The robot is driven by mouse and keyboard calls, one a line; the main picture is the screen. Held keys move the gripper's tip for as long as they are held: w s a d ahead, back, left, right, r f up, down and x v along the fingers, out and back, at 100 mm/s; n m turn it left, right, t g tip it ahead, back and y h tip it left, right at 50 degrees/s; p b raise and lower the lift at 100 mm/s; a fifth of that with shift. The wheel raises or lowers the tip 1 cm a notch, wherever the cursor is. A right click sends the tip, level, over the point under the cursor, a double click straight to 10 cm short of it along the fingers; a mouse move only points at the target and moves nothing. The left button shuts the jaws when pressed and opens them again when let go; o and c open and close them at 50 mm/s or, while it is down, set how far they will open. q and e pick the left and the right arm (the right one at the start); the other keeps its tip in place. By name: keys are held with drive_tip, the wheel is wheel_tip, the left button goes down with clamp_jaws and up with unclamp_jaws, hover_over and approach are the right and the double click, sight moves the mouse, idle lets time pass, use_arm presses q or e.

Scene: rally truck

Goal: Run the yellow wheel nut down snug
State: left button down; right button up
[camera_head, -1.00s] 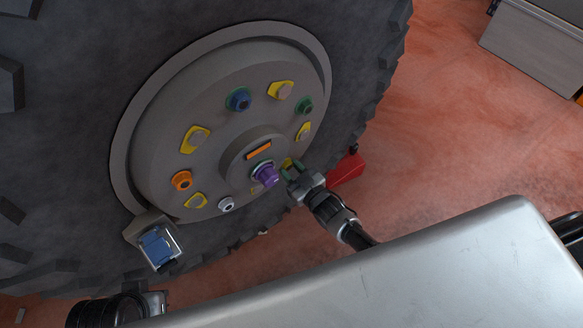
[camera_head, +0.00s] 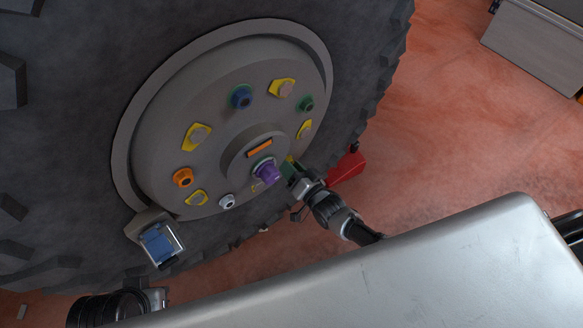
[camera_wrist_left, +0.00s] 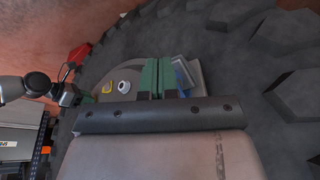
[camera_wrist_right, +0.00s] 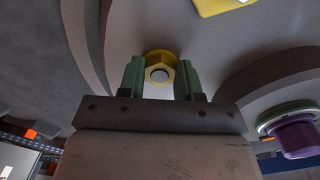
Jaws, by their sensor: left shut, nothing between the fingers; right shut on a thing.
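The wheel hub (camera_head: 150,165) carries several coloured nuts and yellow plates. In the right wrist view, the yellow wheel nut (camera_wrist_right: 161,57) sits on a stud with a pale round end, between the green fingers of my right gripper (camera_wrist_right: 160,82). The gripper is shut on it. In the head view, my right gripper (camera_head: 289,168) is at the hub's lower right, beside the purple nut (camera_head: 267,173), and mostly hides the yellow nut. My left gripper (camera_wrist_left: 157,80) is shut and empty, with its green fingers together in front of the wheel. Whether the nut is seated cannot be seen.
A blue-faced block (camera_head: 159,245) sits at the hub's lower left edge. A red object (camera_head: 348,168) lies beyond my right gripper. The chunky tyre (camera_head: 65,130) surrounds the hub. Floor (camera_head: 460,130) is open at right, with a grey box (camera_head: 535,42) behind.

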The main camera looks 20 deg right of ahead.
use_arm(q)
drive_tip(key=shift+f, duration=0.1)
use_arm(e)
drive_tip(key=shift+s+f+m, duration=0.2)
drive_tip(key=shift+f+m, duration=0.05)
drive_tip(key=shift+m, duration=0.45)
drive_tip(key=o, duration=0.8)
drive_tip(key=shift+d, duration=0.1)
drive_tip(key=shift+o, duration=0.7)
drive_tip(key=shift+w+r, duration=0.1)
drive_tip(key=shift+r, duration=0.1)
use_arm(q)
drive_tip(key=p+x, duration=0.2)
drive_tip(key=x, duration=0.2)
drive_tip(key=shift+w+d+f, duration=0.1)
drive_tip(key=shift+f, duration=0.15)
use_arm(e)
drive_tip(key=v, duration=1)
drive_tip(key=shift+s, duration=0.4)
